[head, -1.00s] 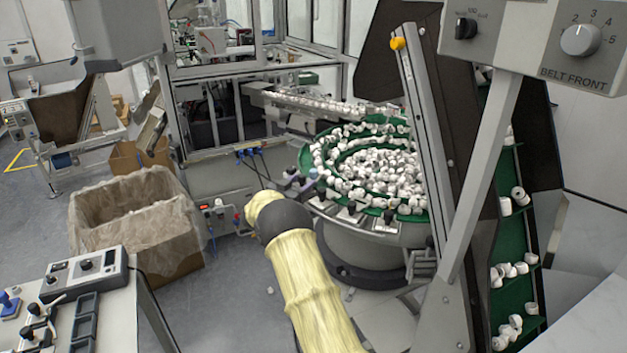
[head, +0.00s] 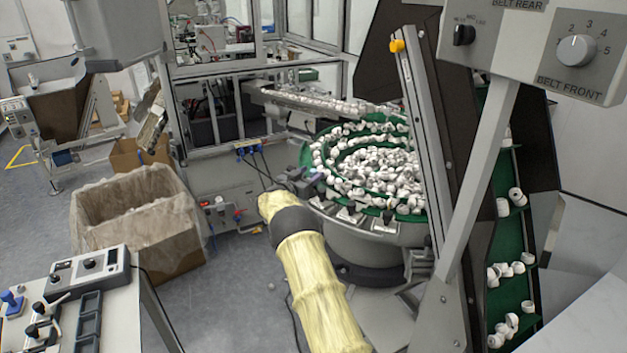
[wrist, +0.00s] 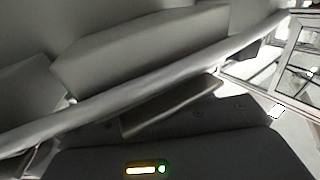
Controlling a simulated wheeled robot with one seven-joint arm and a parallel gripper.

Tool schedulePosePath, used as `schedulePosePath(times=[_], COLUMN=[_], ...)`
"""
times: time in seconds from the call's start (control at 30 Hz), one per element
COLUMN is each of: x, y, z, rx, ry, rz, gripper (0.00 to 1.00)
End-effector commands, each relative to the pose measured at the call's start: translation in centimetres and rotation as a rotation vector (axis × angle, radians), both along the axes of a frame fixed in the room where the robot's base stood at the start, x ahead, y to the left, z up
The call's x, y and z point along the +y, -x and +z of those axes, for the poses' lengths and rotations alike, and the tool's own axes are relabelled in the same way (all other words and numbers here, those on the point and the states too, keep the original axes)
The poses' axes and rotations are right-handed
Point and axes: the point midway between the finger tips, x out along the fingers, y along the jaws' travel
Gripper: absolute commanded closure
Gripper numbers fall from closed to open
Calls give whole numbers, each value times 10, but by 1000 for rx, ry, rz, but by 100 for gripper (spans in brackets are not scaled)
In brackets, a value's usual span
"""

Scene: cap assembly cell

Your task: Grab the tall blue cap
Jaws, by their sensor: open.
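I cannot make out a tall blue cap for certain in either view. A small blue piece (head: 316,178) shows at the near left rim of the green bowl feeder, too small to identify. In the wrist view, the dark body of my gripper (wrist: 170,140) fills the bottom, with a lit indicator. It is open, and no cap shows at it.
The green bowl feeder (head: 308,150) holds many white caps. A grey slanted post (head: 425,140) and the belt control panel (head: 560,60) stand at right. A lined carton (head: 160,250) and a bench with controls (head: 120,305) are at left.

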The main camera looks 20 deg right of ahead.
Motion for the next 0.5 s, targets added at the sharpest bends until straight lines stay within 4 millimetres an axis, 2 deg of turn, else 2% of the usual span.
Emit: schedulePosePath(times=[0.17,0.33,0.5], x=[0,0,0], y=[0,0,0], z=[0,0,0], rx=[0,0,0], ry=[0,0,0], rz=[0,0,-1], gripper=[51,84,86])
